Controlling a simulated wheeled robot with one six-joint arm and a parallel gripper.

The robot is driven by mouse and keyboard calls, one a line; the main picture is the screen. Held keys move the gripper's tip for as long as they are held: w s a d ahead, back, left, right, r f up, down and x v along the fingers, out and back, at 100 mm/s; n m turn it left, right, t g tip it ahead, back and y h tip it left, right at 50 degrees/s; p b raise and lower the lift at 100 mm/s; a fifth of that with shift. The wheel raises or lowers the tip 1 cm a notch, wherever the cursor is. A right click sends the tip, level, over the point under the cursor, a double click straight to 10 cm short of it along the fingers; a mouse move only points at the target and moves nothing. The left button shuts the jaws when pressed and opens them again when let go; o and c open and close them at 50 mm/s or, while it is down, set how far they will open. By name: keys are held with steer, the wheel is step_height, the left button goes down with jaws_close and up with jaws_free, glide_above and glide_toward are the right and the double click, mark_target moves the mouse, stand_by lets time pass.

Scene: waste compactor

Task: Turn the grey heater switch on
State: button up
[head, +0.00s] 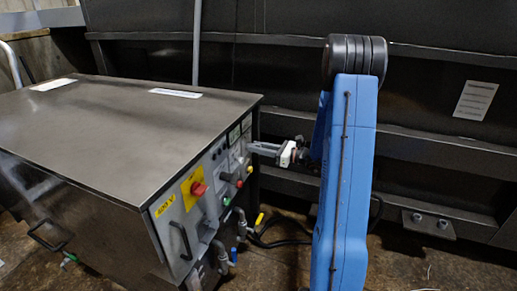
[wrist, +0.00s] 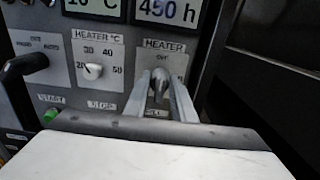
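The grey heater switch (wrist: 159,83) is a small lever under a "HEATER" label on the machine's control panel, right of centre in the wrist view. My gripper (wrist: 160,86) is at the panel with one finger on each side of the switch. The fingers stand apart, with a narrow gap between them and the lever, so I see no grip on it. The lower label of the switch is partly hidden by my gripper. In the head view my gripper (head: 253,147) reaches the panel's right end from the right, and the switch cannot be made out there.
Left of the switch is a heater temperature dial (wrist: 93,71), with a green start button (wrist: 49,116) below it. Displays (wrist: 166,11) sit above. The head view shows a red emergency button (head: 198,189), a black handle (head: 181,240) and yellow-handled valve (head: 259,220) on the machine.

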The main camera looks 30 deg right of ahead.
steer(key=shift+m, duration=0.4)
steer(key=m, duration=0.4)
steer(key=shift+m, duration=0.3)
steer(key=m, duration=0.5)
steer(key=shift+d+f+m, duration=0.1)
steer(key=shift+d+m, duration=0.05)
steer(key=shift+m, duration=0.15)
steer(key=m, duration=0.3)
steer(key=shift+w+m, duration=0.1)
steer(key=shift+m, duration=0.2)
steer(key=shift+f+m, duration=0.1)
steer(key=shift+m, duration=1.5)
steer(key=o, duration=0.7)
steer(key=shift+d, duration=0.1)
